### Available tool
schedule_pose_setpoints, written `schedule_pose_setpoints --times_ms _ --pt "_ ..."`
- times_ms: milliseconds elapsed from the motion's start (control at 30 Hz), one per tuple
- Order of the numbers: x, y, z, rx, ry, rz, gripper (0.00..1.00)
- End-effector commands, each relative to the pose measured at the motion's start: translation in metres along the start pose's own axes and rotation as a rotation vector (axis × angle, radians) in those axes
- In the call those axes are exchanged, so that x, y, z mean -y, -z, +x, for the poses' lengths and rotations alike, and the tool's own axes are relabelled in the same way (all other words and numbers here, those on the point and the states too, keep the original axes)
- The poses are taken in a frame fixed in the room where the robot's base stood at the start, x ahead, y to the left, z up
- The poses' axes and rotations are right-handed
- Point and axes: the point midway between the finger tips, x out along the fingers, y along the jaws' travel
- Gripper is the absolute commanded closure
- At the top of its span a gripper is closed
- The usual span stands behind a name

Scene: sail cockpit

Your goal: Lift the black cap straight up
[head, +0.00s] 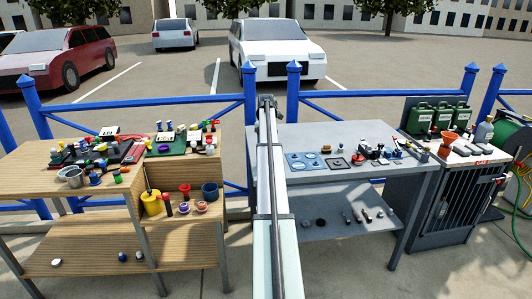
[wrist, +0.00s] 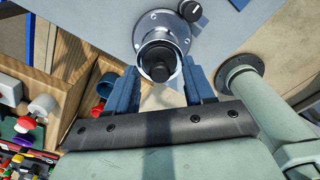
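The black cap (wrist: 160,65) shows in the wrist view. It sits in the mouth of a bright metal cylinder with a round bolted flange (wrist: 148,25). My gripper (wrist: 159,78) is open, its two blue-grey fingers apart on either side of the cap and cylinder. A gap shows beside the cap, and I cannot tell how far the fingertips are above or below its top. In the head view I cannot make out the cap, and my arm covers the left end of the grey table (head: 345,133).
A small black knob (wrist: 190,11) stands close by the flange. A wooden bench (head: 30,180) with many small parts is on the left. Blue plates (head: 303,161) and several fittings lie on the grey table. Fuel cans (head: 442,117) stand on a cabinet at right.

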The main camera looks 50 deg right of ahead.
Motion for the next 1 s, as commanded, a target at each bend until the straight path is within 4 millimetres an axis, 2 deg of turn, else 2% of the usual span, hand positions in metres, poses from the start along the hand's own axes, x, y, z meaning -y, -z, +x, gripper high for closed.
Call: schedule_pose_setpoints --times_ms 67,533,833,1000 --pt "0.0 0.0 -0.0001 0.0 0.0 0.0 0.55" --pt "0.0 0.0 -0.0004 0.0 0.0 0.0 1.0" --pt "0.0 -0.0001 -0.001 0.0 0.0 0.0 1.0" --pt "-0.0003 -0.0004 -0.0087 0.001 -0.001 0.0 1.0"
